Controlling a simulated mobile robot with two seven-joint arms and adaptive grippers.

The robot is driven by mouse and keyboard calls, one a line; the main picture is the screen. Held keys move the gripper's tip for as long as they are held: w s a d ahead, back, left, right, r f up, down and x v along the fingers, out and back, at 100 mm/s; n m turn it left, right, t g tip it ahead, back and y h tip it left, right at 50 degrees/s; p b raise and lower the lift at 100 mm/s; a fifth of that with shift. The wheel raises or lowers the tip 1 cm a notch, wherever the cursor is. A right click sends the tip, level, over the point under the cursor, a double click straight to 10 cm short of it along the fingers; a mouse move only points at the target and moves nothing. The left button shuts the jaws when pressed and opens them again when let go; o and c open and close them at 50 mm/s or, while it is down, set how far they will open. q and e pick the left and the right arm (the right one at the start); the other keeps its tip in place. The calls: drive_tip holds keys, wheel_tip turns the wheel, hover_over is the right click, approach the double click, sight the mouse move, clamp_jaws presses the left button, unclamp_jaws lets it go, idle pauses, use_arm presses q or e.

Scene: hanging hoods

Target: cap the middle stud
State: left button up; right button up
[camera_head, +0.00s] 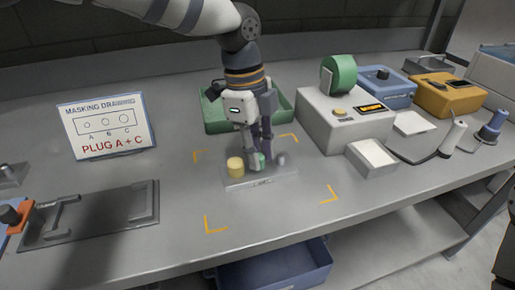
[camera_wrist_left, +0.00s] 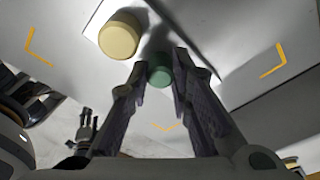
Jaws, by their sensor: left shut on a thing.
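A grey bar (camera_head: 240,183) lies on the bench inside yellow corner marks. A yellow cap (camera_head: 235,167) stands on its left end; it also shows in the left wrist view (camera_wrist_left: 119,34). A bare grey rounded stud (camera_head: 281,158) shows at the right. My left gripper (camera_head: 258,157) points down over the bar's middle, shut on a green cap (camera_head: 259,162). The left wrist view shows the green cap (camera_wrist_left: 159,72) between the fingertips. The middle stud is hidden; I cannot tell whether the cap is seated on it. My right gripper is out of view.
A green tray (camera_head: 213,118) sits behind the gripper. A white box with a green roll (camera_head: 340,72) stands to the right. A sign (camera_head: 107,125) reading "PLUG A + C" stands at left, behind a metal plate (camera_head: 95,213). The bench front is clear.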

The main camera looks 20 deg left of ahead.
use_arm(q)
drive_tip(key=shift+f, duration=0.25)
drive_tip(key=o, duration=0.8)
